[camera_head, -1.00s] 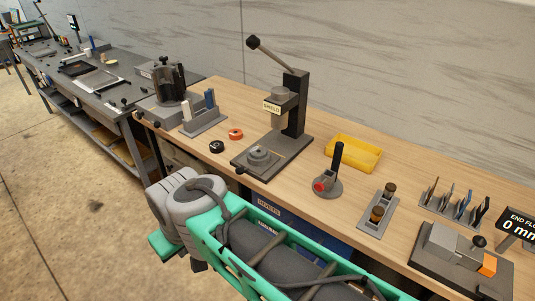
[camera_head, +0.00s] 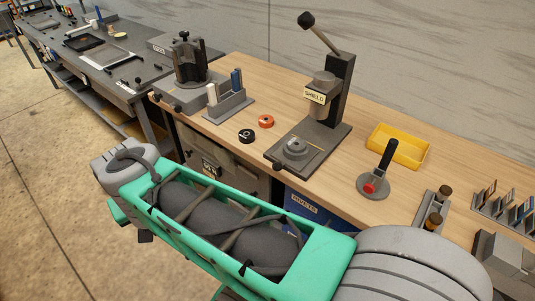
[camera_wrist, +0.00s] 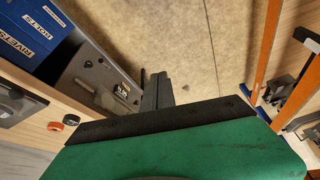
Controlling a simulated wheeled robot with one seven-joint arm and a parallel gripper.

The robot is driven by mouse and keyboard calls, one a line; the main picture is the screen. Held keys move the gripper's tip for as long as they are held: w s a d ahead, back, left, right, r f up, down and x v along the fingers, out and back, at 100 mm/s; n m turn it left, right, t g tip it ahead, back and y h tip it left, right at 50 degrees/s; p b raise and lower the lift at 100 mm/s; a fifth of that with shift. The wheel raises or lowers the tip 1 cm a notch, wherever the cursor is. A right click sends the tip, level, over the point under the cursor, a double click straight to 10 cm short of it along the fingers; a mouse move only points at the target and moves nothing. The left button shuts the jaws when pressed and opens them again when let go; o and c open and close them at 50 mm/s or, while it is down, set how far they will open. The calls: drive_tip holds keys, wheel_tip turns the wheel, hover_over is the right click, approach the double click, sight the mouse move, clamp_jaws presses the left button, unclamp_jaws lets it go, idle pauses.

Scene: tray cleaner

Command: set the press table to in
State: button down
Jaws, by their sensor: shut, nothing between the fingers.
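The press (camera_head: 334,100) stands on the wooden bench, with a tilted lever, a dark knob on top and a SHIELD label. Its press table (camera_head: 294,148) is a grey plate with a round fixture, low at the front of the press base, close to the bench's front edge. I cannot tell for sure whether it is in or out. My gripper (camera_wrist: 157,90) shows in the wrist view, shut and empty, over the floor in front of the bench and touching nothing.
A black-handled stand (camera_head: 375,184) and a yellow tray (camera_head: 398,146) are right of the press. Black (camera_head: 246,136) and orange (camera_head: 266,121) rings and a clamp fixture (camera_head: 190,65) are left. A blue RIVETS bin (camera_wrist: 39,25) sits below the bench. The floor on the left is clear.

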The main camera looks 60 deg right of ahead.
drive_tip(key=d+f+m+h+b, duration=0.1)
drive_tip(key=d+m+h, duration=0.1)
drive_tip(key=d+m, duration=0.65)
drive_tip(key=m+g+h, duration=0.4)
drive_tip(key=m+g, duration=0.2)
drive_tip(key=m, duration=1.2)
approach(296, 161)
wheel_tip(296, 161, down, 3)
drive_tip(key=s+a, duration=0.1)
drive_tip(key=s, duration=0.1)
drive_tip(key=d, duration=0.2)
drive_tip(key=d+f, duration=0.1)
drive_tip(key=shift+w+d+n+p, duration=0.15)
drive_tip(key=shift+w+n+p, duration=0.1)
drive_tip(key=shift+w+p, duration=0.15)
drive_tip(key=shift+w+d, duration=0.15)
drive_tip(key=shift+d, duration=0.25)
drive_tip(key=shift+d, duration=0.1)
